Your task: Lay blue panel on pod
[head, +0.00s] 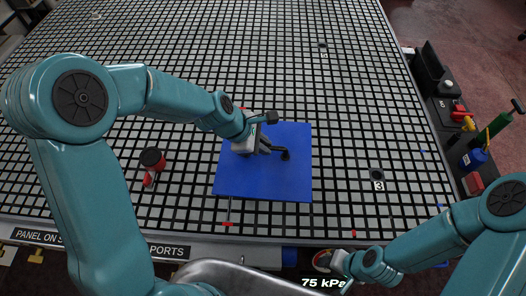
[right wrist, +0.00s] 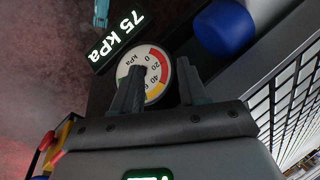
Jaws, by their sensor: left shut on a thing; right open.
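The blue panel (head: 240,178) lies flat, or nearly so, over the middle of the gridded table in the head view. My left gripper (head: 272,144) is over the panel's upper part and is shut on it; the exact contact is hard to make out. A dark knob-like shape (head: 285,155) shows against the panel by the fingers. No pod is clearly visible; whatever is under the panel is hidden. My right gripper (right wrist: 157,85) is open and empty at the front edge, with a round pressure gauge (right wrist: 155,72) beyond its fingers.
A black-topped red fitting (head: 152,160) stands left of the panel. A port marked 3 (head: 377,175) is at right. A display (head: 323,283) reads 75 kPa. Tools and bottles (head: 472,160) line the right edge. The far grid (head: 230,50) is mostly clear.

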